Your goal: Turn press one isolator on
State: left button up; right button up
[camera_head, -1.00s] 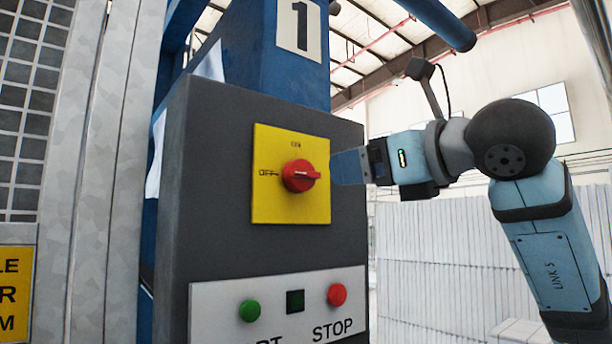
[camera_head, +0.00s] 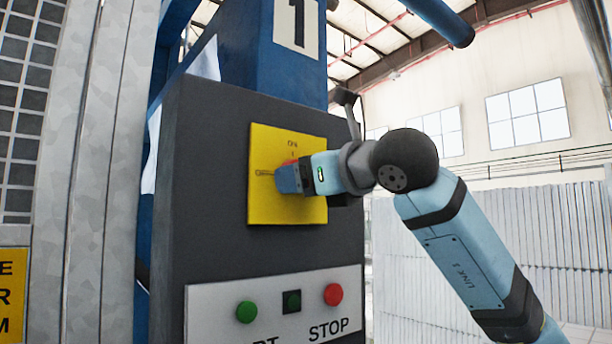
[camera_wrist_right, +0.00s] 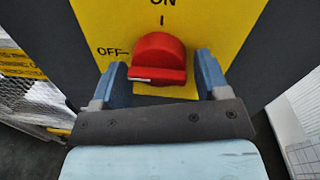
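The isolator is a red rotary knob (camera_wrist_right: 160,56) on a yellow plate (camera_head: 262,208), on the dark grey box of press 1. The plate carries ON at the top and OFF at the left. In the right wrist view the knob's grip bar lies crosswise, with a white mark at its left end, towards OFF. My right gripper (camera_wrist_right: 160,80) is open, with one blue finger on each side of the knob. A gap shows between the knob and the left finger; the right finger is close to it. In the head view my right gripper (camera_head: 284,179) hides most of the knob. My left gripper is not in view.
Below the plate a white panel (camera_head: 210,312) has a green button (camera_head: 247,311), a small dark square (camera_head: 291,301) and a red STOP button (camera_head: 333,294). A mesh guard (camera_head: 22,110) stands at the left. Open room lies right of the box.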

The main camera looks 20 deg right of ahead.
jog(key=c, duration=0.6)
jog(key=shift+o, duration=0.2)
